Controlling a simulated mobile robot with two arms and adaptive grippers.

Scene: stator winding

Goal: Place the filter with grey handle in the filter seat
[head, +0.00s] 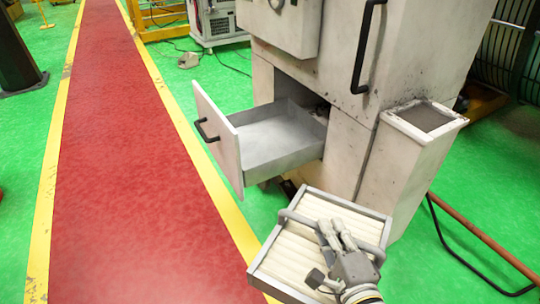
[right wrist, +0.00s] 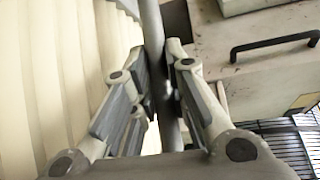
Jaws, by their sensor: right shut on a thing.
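The filter (head: 285,255) has cream pleats in a grey frame and a grey bar handle (head: 298,217) across its top. It is at the bottom right of the head view, in front of the cabinet. My right gripper (head: 336,236) is shut on the handle. In the right wrist view the handle (right wrist: 152,25) runs between the fingers, with the pleats (right wrist: 55,70) at left. An open, empty white drawer (head: 275,140) juts from the cabinet beyond the filter; it looks like the filter seat. My left gripper is out of view.
The cabinet (head: 345,130) has a black door handle (head: 367,45) above the drawer. A side bin with a dark top (head: 427,117) stands to the right of the filter. A brown pipe (head: 485,240) lies at right. The red walkway (head: 120,150) at left is clear.

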